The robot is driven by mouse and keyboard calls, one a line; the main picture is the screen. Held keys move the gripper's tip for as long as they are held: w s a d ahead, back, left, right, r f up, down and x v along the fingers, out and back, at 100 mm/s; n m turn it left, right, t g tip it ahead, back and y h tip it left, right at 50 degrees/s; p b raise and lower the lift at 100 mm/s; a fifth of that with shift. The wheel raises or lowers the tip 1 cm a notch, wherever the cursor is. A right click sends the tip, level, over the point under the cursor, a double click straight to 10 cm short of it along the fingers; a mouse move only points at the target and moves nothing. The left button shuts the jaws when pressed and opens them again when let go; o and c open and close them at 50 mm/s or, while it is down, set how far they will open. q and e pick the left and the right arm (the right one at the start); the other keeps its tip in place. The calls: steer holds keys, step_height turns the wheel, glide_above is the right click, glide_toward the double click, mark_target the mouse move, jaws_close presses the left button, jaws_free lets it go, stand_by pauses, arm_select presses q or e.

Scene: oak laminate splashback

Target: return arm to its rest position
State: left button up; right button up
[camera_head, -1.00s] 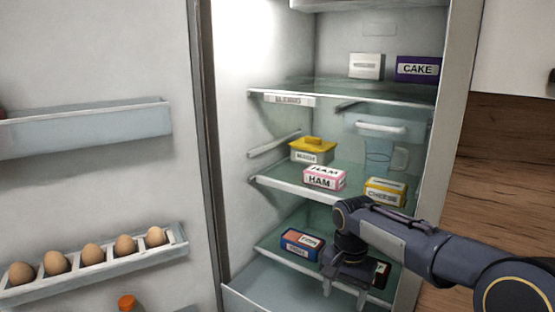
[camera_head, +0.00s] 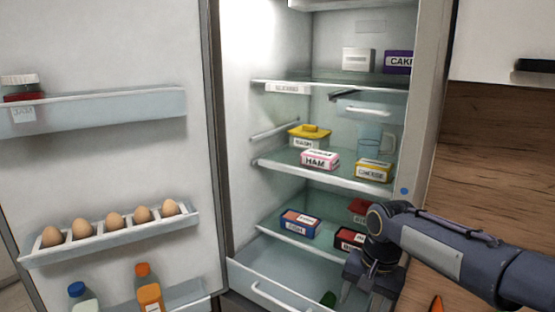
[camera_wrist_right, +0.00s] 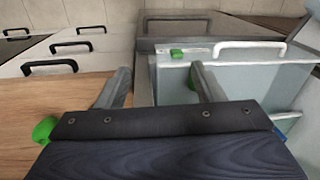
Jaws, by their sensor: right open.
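My right gripper (camera_head: 357,292) hangs in front of the lower right side of the open fridge in the head view, pointing down. Its two fingers are apart with nothing between them, and they also show in the right wrist view (camera_wrist_right: 160,82). My right arm (camera_head: 440,250) reaches in from the lower right. A red-and-black box (camera_head: 349,239) sits on the fridge's lower shelf just left of the gripper's wrist. My left gripper is not in view.
The fridge door (camera_head: 110,170) stands open at left, with an egg rack (camera_head: 120,237) and bottles. Shelves hold a ham box (camera_head: 320,160), a cheese box (camera_head: 373,170) and a blue box (camera_head: 299,223). A drawer (camera_head: 270,285) lies below. A wooden panel (camera_head: 490,160) is at right.

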steer(key=s+d+f+n+t+y+b, duration=0.1)
steer(key=s+f+b, duration=0.3)
steer(key=s, duration=0.7)
steer(key=s+d+f+n+t+y+b, duration=0.1)
steer(key=s+f+n+t+b, duration=0.2)
steer(key=s+f, duration=0.4)
steer(key=s+t+b, duration=0.1)
steer(key=s, duration=0.4)
steer(key=shift+s+d+y, duration=0.2)
steer(key=shift+d+y, duration=0.15)
steer(key=shift+y, duration=0.05)
steer(key=shift+f, duration=0.1)
